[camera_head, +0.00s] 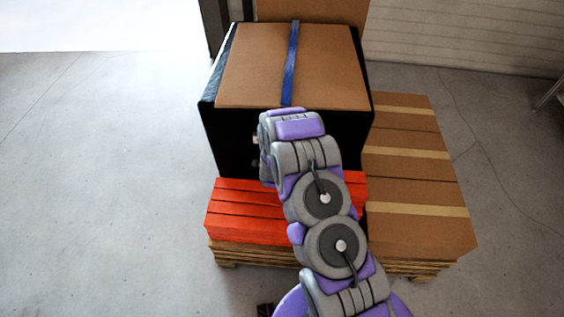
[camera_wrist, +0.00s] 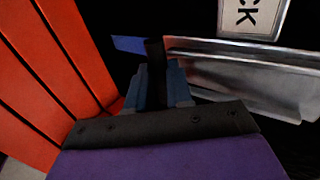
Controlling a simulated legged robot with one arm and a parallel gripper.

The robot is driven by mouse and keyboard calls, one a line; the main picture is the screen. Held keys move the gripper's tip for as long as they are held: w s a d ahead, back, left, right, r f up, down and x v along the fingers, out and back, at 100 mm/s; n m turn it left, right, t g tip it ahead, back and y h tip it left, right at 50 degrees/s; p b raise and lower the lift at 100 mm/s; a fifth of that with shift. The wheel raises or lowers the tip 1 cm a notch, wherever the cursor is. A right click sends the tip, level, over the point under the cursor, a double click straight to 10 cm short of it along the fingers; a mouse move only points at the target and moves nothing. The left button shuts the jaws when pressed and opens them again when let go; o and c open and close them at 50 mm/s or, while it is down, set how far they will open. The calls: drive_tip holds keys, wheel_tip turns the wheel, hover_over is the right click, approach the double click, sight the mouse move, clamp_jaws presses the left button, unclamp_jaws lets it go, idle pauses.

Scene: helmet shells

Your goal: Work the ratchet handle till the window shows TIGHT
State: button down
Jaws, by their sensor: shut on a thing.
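The metal ratchet (camera_wrist: 245,78) lies across the right of the wrist view, against a black surface. Above it is a white window plate (camera_wrist: 248,16), turned sideways; the letters "CK" show and the rest is cut off by the frame. A blue piece with a dark part, seemingly the handle (camera_wrist: 128,44), reaches to the fingers of my gripper (camera_wrist: 157,85), which is shut on it. In the head view my arm hides the gripper and nearly all of the ratchet. The blue strap (camera_head: 291,62) runs over the top of the load.
A black-wrapped load (camera_head: 222,135) with a cardboard top stands on a wooden pallet (camera_head: 255,256). Red slats (camera_head: 245,212) stick out at its lower front, and also close left of my gripper in the wrist view. Strapped cardboard (camera_head: 415,180) is at right. The floor at left is clear.

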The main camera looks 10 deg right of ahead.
drive_tip(key=c, duration=1)
unclamp_jaws()
drive_tip(key=shift+s+a, duration=0.1)
drive_tip(key=shift+p+v, duration=1.7)
drive_tip(key=shift+v, duration=6.85)
drive_tip(key=shift+a, duration=0.1)
drive_tip(key=shift+c, duration=0.3)
